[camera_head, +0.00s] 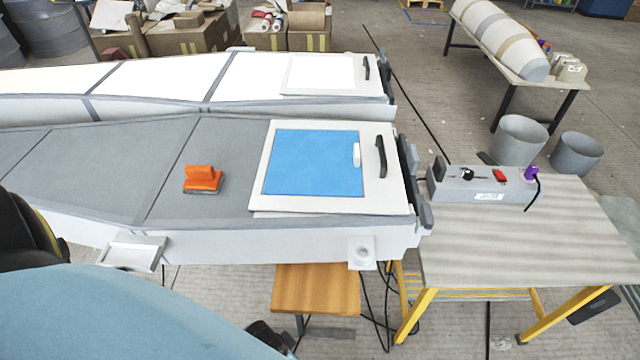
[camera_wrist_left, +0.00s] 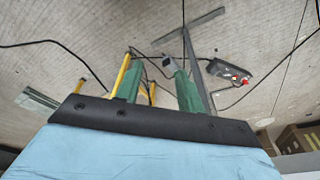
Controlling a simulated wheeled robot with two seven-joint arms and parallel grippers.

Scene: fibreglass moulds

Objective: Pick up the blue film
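The blue film (camera_head: 315,162) is a flat rectangle lying on a white square panel (camera_head: 258,180) at the right end of the near grey mould (camera_head: 225,140). A small white tab (camera_head: 357,155) sits at the film's right edge. My left gripper (camera_wrist_left: 158,80) shows in the left wrist view with two green fingers apart and nothing visible between them. It is away from the film, which does not show in that view. My light blue arm fills the lower left of the head view. My right gripper is not in view.
A black handle (camera_head: 380,156) stands on the panel right of the film. An orange tool (camera_head: 202,179) lies on the mould to the left. A grey switch box (camera_head: 480,185) is on the table (camera_head: 530,240) at right. A wooden stool (camera_head: 316,289) stands in front.

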